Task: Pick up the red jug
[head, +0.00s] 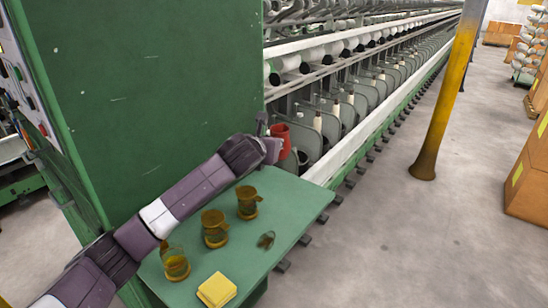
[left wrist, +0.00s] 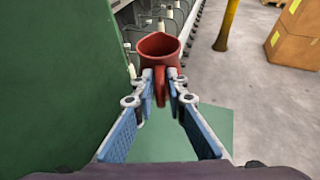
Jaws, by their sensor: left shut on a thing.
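The red jug (head: 281,139) is at the far end of my left arm, beyond the green table's back edge region in the head view. In the left wrist view the red jug (left wrist: 159,49) is upright, its open mouth showing and its handle facing me. My left gripper (left wrist: 161,88) is shut on the jug's handle, with one blue-padded finger on each side. In the head view the left gripper (head: 268,135) is partly hidden by its own wrist. Whether the jug's base touches anything is hidden. My right gripper is in neither view.
A tall green cabinet (head: 150,100) stands left. The spinning frame (head: 350,100) runs behind. A yellow post (head: 445,90) and boxes (head: 530,180) stand right; floor between is clear.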

